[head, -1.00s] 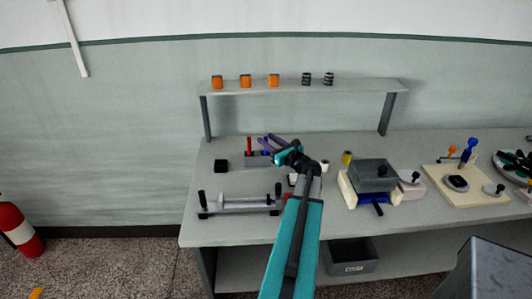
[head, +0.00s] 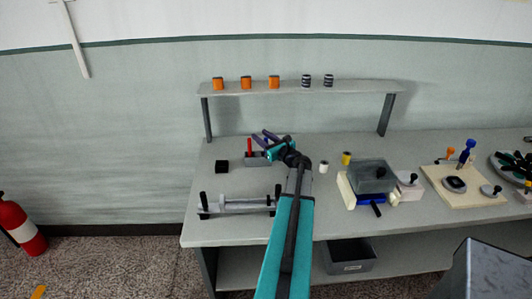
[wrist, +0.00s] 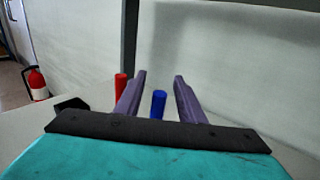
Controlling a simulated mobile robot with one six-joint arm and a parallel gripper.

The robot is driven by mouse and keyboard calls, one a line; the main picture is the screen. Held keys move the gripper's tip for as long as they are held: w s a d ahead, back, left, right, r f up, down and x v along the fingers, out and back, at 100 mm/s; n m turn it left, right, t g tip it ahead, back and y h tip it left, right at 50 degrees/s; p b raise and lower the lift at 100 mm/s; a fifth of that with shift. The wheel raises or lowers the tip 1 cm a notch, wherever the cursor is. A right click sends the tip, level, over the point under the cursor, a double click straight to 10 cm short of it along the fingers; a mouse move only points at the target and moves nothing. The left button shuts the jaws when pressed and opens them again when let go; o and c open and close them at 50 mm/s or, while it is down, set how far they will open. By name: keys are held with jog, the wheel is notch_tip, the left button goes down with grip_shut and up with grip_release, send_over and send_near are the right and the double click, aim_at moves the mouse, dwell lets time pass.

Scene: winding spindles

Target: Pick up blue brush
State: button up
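The blue brush (wrist: 158,104) shows in the wrist view as a blue upright cylinder between my two purple fingers, apart from both. My gripper (wrist: 157,78) is open and empty around it. In the head view my gripper (head: 263,136) is over the grey holder block (head: 256,159) at the back left of the bench, and the blue brush there is hidden or merges with the fingers. A red brush (head: 249,147) stands upright in the holder; in the wrist view it (wrist: 121,87) is just outside my left finger.
A white spool (head: 323,167) and a grey box (head: 372,175) are to the right. A shelf (head: 300,88) with orange and striped spools stands behind.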

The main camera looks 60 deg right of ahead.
jog(key=shift+w+d, duration=0.2)
jog(key=shift+w, duration=0.3)
jog(key=shift+c, duration=0.2)
grip_shut()
